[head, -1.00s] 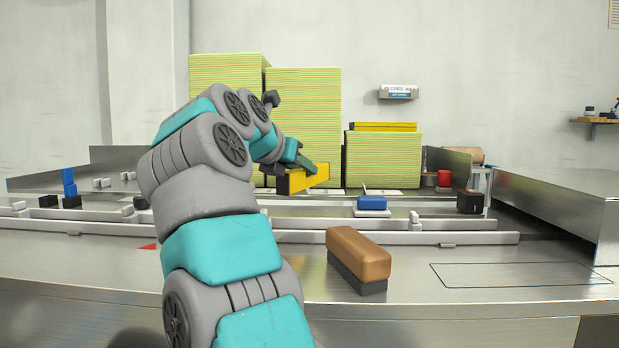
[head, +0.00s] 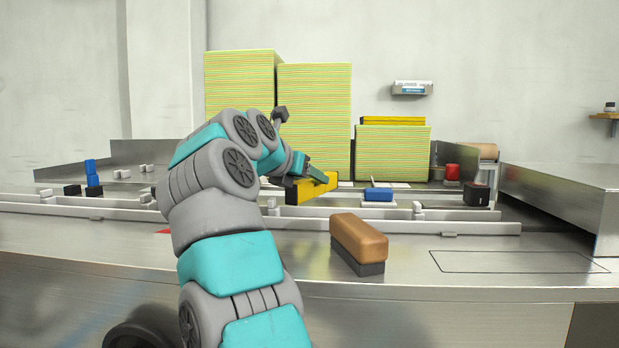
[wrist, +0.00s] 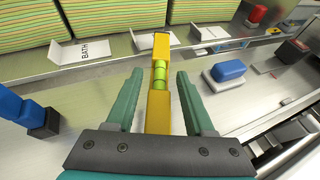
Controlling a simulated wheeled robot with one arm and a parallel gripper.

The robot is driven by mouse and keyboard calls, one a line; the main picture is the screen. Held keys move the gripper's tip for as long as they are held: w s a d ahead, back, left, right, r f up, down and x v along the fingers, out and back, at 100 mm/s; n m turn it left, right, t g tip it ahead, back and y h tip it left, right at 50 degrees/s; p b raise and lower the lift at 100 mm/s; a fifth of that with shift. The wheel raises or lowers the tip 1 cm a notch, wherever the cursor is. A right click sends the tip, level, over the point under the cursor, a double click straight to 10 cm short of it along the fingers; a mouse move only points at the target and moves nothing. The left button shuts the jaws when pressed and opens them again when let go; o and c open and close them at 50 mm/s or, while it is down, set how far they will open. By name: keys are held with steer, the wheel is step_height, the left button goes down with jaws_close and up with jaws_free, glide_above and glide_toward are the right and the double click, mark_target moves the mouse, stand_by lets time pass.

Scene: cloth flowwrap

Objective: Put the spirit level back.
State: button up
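The yellow spirit level (head: 313,188) with green vials is in front of the tall striped stacks, beyond the brown block. In the wrist view the spirit level (wrist: 159,95) runs lengthwise between the two teal fingers, its near end passing toward the palm. My gripper (wrist: 159,80) is open around it, with a gap showing on each side. In the head view my gripper (head: 312,175) is at the level's top. I cannot tell whether the level rests on the steel surface.
Striped cloth stacks (head: 314,115) stand behind, one with a yellow bar (head: 392,121) on top. A blue block (head: 378,194) and black box (head: 476,194) are to the right. A brown block (head: 358,237) sits in front. Low rails (head: 440,226) cross the bench; an outlined area (head: 520,262) is clear.

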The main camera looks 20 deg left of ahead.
steer(key=shift+o, duration=0.4)
steer(key=shift+r, duration=0.1)
steer(key=shift+r+p, duration=0.25)
steer(key=shift+p, duration=0.1)
steer(key=v, duration=1.2)
steer(key=shift+f, duration=0.1)
